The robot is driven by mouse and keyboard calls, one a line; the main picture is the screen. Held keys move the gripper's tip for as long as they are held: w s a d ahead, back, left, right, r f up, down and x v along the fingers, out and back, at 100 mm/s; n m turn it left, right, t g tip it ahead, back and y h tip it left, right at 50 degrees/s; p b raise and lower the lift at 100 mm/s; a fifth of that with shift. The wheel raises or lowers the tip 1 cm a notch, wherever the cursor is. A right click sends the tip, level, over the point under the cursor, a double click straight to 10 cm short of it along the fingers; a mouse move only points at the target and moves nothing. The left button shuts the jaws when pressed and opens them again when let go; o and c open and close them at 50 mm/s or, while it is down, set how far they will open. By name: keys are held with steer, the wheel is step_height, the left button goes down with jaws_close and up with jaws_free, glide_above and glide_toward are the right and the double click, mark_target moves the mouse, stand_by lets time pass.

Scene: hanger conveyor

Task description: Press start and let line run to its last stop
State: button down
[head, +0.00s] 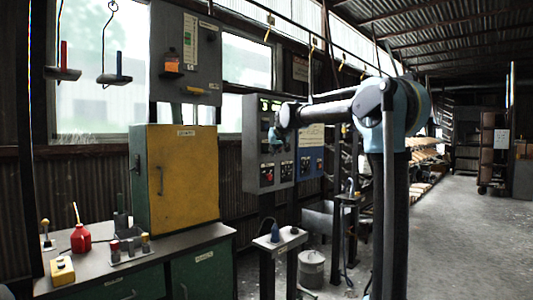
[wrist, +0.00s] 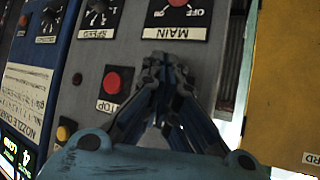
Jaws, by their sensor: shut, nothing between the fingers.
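The grey control panel (head: 252,165) stands right of the yellow cabinet. My gripper (head: 274,138) is at its face; the arm partly covers the panel. In the wrist view the panel appears upside down, and my gripper (wrist: 165,62) is shut and empty with its tips close to the face. The red stop button (wrist: 118,80) is beside the fingers. The red main switch (wrist: 178,3) and the black speed knob (wrist: 97,15) lie beyond them. No start button can be made out; the fingers hide part of the panel. I cannot tell whether the tips touch. Two hangers (head: 62,74) (head: 114,79) hang at upper left.
A blue panel (head: 311,160) adjoins the grey one. The yellow cabinet (head: 178,180) stands on a bench (head: 200,241) with a red oil can (head: 81,238). A small stand (head: 280,240) holding a blue bottle is below the panel. Open floor lies at right.

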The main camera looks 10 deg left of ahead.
steer(key=shift+a, duration=0.15)
steer(key=shift+w+a, duration=0.15)
steer(key=shift+a, duration=0.1)
